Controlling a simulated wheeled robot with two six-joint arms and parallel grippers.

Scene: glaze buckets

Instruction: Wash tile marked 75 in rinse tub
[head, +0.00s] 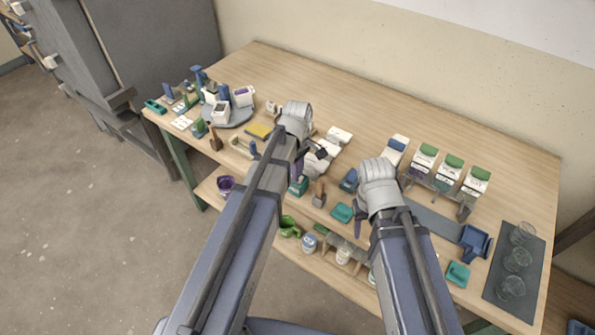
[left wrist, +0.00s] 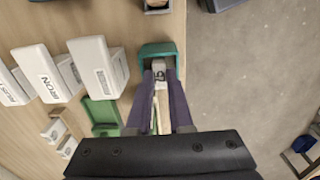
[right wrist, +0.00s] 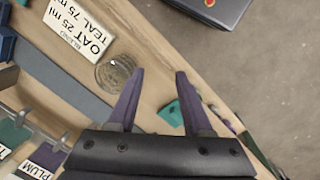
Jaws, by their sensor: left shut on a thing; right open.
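My left gripper (left wrist: 160,90) is shut on a small pale piece (left wrist: 159,72), which looks like a tile, with a dark mark that I cannot read surely. It is at the open side of a teal holder (left wrist: 157,48) near the table edge; I cannot tell whether they touch. In the head view my left gripper (head: 298,168) is beside a teal object (head: 298,187), mostly hidden by my arm. My right gripper (right wrist: 155,95) is open and empty near the table's front edge. I cannot tell which vessel is the rinse tub.
White labelled boxes (left wrist: 101,68) and a green tray (left wrist: 102,115) lie beside the left gripper. A purple bucket (head: 226,184) and a green vessel (head: 289,227) stand lower at the front. A blend card (right wrist: 80,28) and a glass (right wrist: 115,72) show near the right gripper.

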